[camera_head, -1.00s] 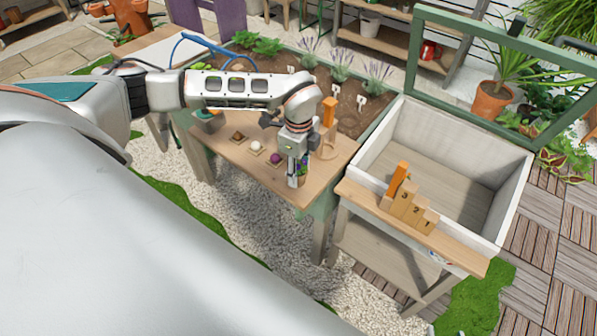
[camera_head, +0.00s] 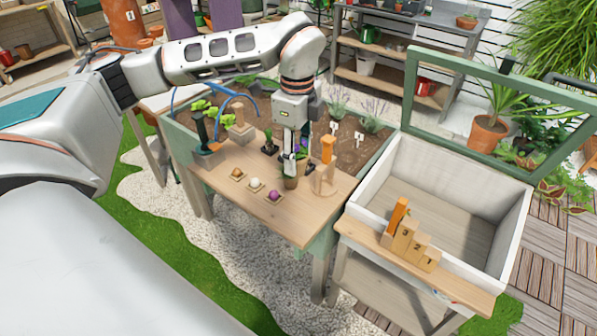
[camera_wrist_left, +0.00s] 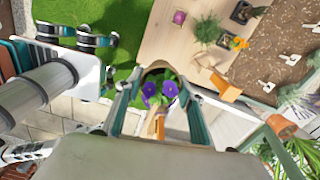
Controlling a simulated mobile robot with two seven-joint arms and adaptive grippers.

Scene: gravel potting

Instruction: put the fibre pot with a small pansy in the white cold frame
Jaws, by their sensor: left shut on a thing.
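My left gripper (camera_head: 288,167) is shut on the fibre pot (camera_head: 290,182), over the wooden potting table. In the left wrist view the small pansy (camera_wrist_left: 160,91) shows purple flowers and green leaves inside the pot's rim, between the two fingers (camera_wrist_left: 158,115). The pot looks upright; whether it clears the tabletop is hard to tell. The white cold frame (camera_head: 455,170) stands to the right of the table, with its green-framed lid (camera_head: 470,155) raised at the back. Its visible floor is bare. My right gripper is not in view.
A wooden stand with an orange-handled tool (camera_head: 327,150) is just right of the pot. Numbered wooden steps (camera_head: 408,238) and an orange piece (camera_head: 397,215) sit on the cold frame's front ledge.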

